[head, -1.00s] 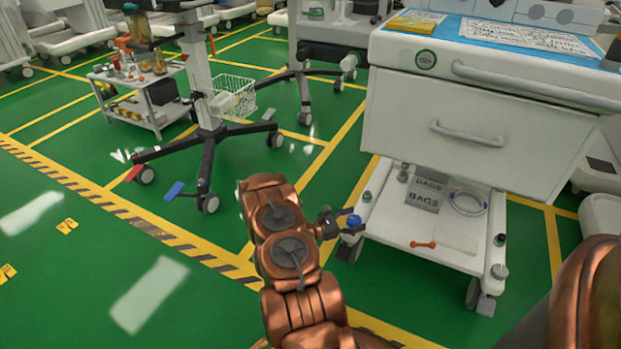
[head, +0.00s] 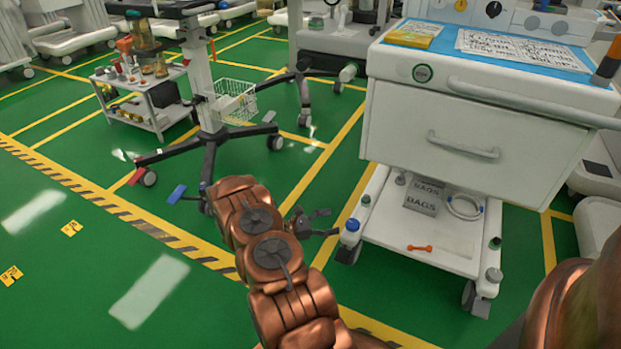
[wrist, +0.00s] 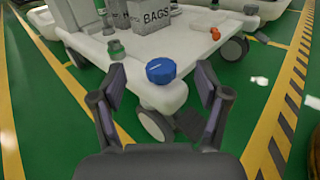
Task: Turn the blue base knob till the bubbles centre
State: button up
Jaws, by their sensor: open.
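The blue base knob (head: 352,225) stands at the near left corner of the white cart's base shelf (head: 400,238). No bubbles can be made out in either view.
Green-capped posts (wrist: 115,48) stand on the base. The shelf holds grey BAGS boxes (head: 422,198), a coiled tube (head: 464,206) and an orange tool (head: 420,248). The cart's drawer (head: 470,145) overhangs it.

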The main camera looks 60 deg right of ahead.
jog(key=w+a+r+m+y+p, duration=0.1)
jog(key=a+r+p, duration=0.3)
jog(key=r, duration=0.7)
jog(key=w+a+r+m+y+p, duration=0.1)
jog(key=a+r+m+y+p, duration=0.1)
jog(key=r, duration=0.9)
jog(key=a+m+p, duration=0.1)
jog(key=a+p, duration=0.1)
jog(key=p, duration=0.1)
jog(key=shift+a+r, duration=0.2)
jog(key=shift+r, duration=0.15)
jog(key=shift+w, duration=0.1)
